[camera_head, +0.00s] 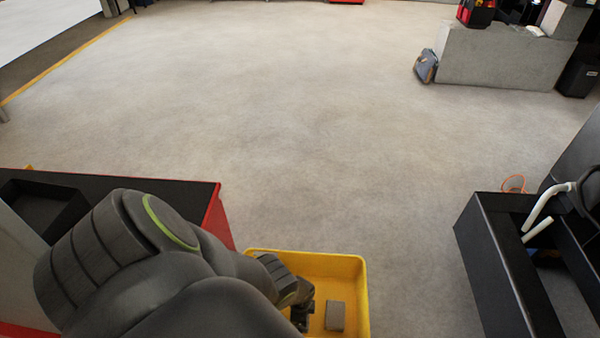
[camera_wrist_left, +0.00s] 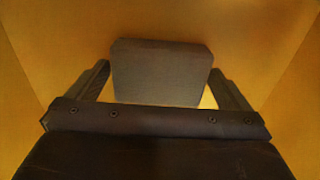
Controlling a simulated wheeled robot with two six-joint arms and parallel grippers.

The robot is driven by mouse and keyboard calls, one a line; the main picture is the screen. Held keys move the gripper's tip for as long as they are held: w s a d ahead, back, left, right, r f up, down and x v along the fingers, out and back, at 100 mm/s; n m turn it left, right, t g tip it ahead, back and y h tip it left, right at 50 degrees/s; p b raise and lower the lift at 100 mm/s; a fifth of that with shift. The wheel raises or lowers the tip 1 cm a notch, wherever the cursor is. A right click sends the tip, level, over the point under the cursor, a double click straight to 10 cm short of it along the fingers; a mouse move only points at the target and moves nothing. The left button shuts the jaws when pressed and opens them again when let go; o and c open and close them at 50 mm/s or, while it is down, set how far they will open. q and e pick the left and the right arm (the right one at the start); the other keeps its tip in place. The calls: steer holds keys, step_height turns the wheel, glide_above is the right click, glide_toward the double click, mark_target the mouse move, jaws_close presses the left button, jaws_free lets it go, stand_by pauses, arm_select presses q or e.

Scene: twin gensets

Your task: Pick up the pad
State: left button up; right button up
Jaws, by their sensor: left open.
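The pad is a small grey block (camera_head: 335,316) inside a yellow bin (camera_head: 362,290). It also shows in the left wrist view as a grey pad (camera_wrist_left: 161,72) with yellow bin surface around it. My left gripper (camera_head: 303,305) reaches into the bin just left of the pad in the head view. In the left wrist view my left gripper's two fingers (camera_wrist_left: 160,85) are open, one on each side of the pad. Whether they touch the pad I cannot tell. My right gripper is not in view.
A red-edged bench with a black top (camera_head: 190,190) stands left of the bin. A black frame with white pipes (camera_head: 490,260) stands at the right. The concrete floor (camera_head: 290,130) ahead is clear up to a grey block (camera_head: 505,58) at the back right.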

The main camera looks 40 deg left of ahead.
arm_select(q)
steer(key=shift+f, duration=0.1)
steer(key=c, duration=0.8)
step_height(320, 180, up, 10)
steer(key=p, duration=1)
steer(key=o, duration=0.4)
steer(key=c, duration=0.3)
step_height(320, 180, down, 6)
steer(key=b, duration=0.6)
steer(key=shift+f, duration=0.15)
